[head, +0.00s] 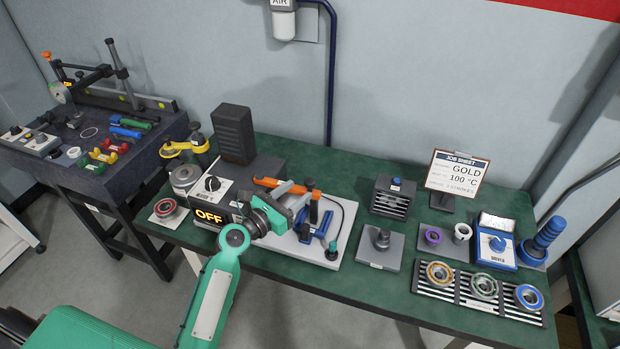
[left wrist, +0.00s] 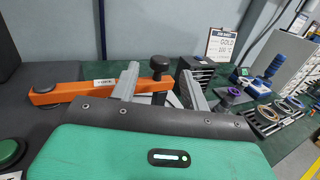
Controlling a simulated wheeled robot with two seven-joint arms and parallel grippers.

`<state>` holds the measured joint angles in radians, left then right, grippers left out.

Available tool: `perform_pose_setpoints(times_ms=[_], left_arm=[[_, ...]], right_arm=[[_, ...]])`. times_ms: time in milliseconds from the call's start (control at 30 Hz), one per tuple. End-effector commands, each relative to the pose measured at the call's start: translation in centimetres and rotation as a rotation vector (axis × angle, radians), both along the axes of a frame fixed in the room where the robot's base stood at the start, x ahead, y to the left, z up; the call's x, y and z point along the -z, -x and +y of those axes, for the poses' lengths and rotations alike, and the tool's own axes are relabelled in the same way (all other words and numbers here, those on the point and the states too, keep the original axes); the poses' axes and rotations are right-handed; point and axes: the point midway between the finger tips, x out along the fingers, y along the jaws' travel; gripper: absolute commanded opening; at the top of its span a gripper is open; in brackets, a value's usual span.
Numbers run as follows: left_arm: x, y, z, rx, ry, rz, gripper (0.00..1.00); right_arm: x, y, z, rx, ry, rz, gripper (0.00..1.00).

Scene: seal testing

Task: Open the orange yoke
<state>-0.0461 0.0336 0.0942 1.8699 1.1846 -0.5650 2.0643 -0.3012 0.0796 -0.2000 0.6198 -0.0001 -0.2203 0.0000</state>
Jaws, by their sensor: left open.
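The orange yoke (head: 275,183) is a flat bar lying across the top of the bearing heater (head: 222,188) on the green table. Its right end carries a black knob (head: 309,184). The yoke (left wrist: 62,94) also shows in the left wrist view, with the black knob (left wrist: 159,64) standing upright on a post. My left gripper (head: 298,199) is open at the yoke's right end. In the left wrist view its two grey fingers (left wrist: 164,86) stand either side of the knob, with visible gaps. Whether either finger touches the yoke is unclear. My right gripper is not in view.
The heater's sign reads OFF (head: 209,217). A blue stand (head: 318,228) sits below the yoke. A tall dark block (head: 234,134) rises behind the heater. To the right are a grey plate with a post (head: 380,250), a job sheet (head: 457,172) and a bearing rack (head: 470,302).

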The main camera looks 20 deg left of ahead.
Motion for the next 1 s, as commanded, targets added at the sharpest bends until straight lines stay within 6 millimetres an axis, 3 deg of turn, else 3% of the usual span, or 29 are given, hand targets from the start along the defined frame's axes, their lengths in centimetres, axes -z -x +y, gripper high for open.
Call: perform_pose_setpoints(times_ms=[100, 333, 767, 1000], left_arm=[[-0.2, -2.2, -1.0, 0.000, 0.002, 0.000, 0.47], [0.0, -4.9, -2.2, 0.000, -0.001, 0.000, 0.47], [0.1, -5.6, -2.6, 0.000, -0.001, 0.000, 0.47], [0.0, -5.6, -2.6, 0.000, -0.001, 0.000, 0.00]], right_arm=[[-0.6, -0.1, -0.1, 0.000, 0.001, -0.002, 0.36], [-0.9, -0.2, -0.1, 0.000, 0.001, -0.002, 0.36], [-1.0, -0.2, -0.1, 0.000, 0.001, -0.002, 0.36], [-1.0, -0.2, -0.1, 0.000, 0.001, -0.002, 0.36]])
